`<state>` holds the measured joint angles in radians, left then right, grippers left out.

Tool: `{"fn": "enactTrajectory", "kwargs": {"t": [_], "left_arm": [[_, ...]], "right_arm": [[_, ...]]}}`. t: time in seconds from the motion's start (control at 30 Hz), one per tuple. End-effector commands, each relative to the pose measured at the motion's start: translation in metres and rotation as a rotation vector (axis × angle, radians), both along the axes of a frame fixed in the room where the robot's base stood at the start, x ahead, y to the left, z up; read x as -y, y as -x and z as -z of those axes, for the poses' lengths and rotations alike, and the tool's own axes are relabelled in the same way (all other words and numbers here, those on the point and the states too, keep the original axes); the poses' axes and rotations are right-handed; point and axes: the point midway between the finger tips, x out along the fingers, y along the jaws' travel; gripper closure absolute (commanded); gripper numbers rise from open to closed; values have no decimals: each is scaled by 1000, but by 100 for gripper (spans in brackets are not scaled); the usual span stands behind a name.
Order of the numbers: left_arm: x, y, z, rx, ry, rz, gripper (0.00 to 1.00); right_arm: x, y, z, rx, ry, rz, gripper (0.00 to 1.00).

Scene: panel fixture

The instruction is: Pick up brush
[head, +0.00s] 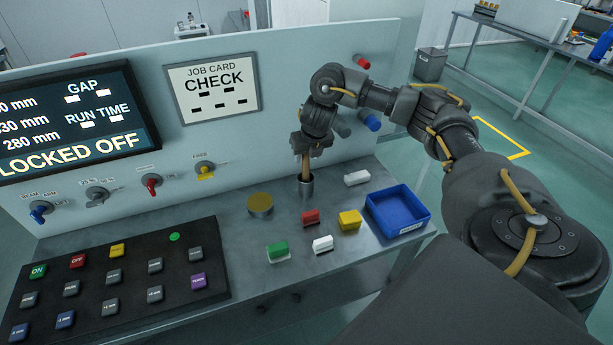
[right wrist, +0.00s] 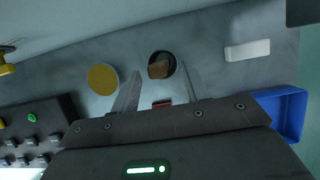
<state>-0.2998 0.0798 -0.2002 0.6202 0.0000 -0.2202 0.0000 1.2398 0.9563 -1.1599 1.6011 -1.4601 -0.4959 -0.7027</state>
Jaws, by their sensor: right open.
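The brush (head: 306,168) stands upright in a small dark metal cup (head: 305,187) on the grey bench, with its brown handle showing above the rim. In the right wrist view the brown end of the brush (right wrist: 158,69) shows inside the round cup mouth. My right gripper (head: 304,152) points down right above the cup. In the wrist view its two fingers (right wrist: 160,85) are spread, with the brush end between and just beyond their tips. Whether a finger touches the brush cannot be told. The lower part of the brush is hidden in the cup. My left gripper is not in view.
A round yellow-topped tin (head: 260,204) stands left of the cup. Red (head: 311,218), yellow (head: 349,220), green (head: 277,251) and white blocks lie in front. A blue tray (head: 398,211) is at right. The upright panel (head: 280,100) with knobs stands close behind.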

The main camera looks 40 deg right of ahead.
Motion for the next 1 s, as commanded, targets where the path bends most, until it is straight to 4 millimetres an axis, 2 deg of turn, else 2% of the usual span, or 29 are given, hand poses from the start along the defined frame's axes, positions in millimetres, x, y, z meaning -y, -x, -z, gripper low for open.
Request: {"fn": "enactTrajectory", "kwargs": {"t": [0.13,0.27,0.4,0.7,1.0], "left_arm": [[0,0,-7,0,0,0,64],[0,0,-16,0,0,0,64],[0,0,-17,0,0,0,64],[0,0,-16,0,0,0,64],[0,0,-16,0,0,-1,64]], "right_arm": [[0,-1,9,-3,0,2,55],[1,-4,29,-4,0,3,55],[2,-10,45,-2,-1,2,55],[3,-13,50,1,0,1,55],[3,-13,50,1,0,1,94]]}}
